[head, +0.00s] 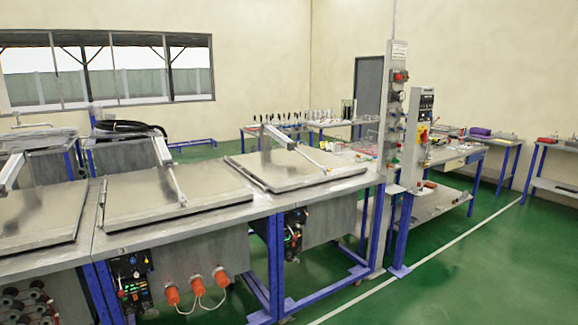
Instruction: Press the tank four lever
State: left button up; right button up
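A row of steel tanks with flat lids runs from the left edge to the middle of the head view. The left lid (40,222), the middle lid (140,205) and the right lid (262,172) all lie down. Pneumatic arms rest over them. A small valve block (294,235) sits under the right tank's front edge, and a larger control block (133,285) sits under the middle tank. Levers on these blocks are too small to tell apart, and I cannot read which tank is number four. Neither of my grippers is in view.
Orange plugs (196,285) with white cables hang on the middle tank's front. Grey control posts (395,110) stand right of the tanks. Workbenches (450,160) with tools stand behind. The green floor (440,280) is clear at the front right.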

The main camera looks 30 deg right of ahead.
aim_at(294, 237)
jog(key=z, duration=0.3)
jog(key=i, duration=0.35)
jog(key=z, duration=1.35)
jog(key=i, duration=2.55)
jog(key=u, duration=1.35)
jog(key=i, duration=0.25)
jog(key=u, duration=0.25)
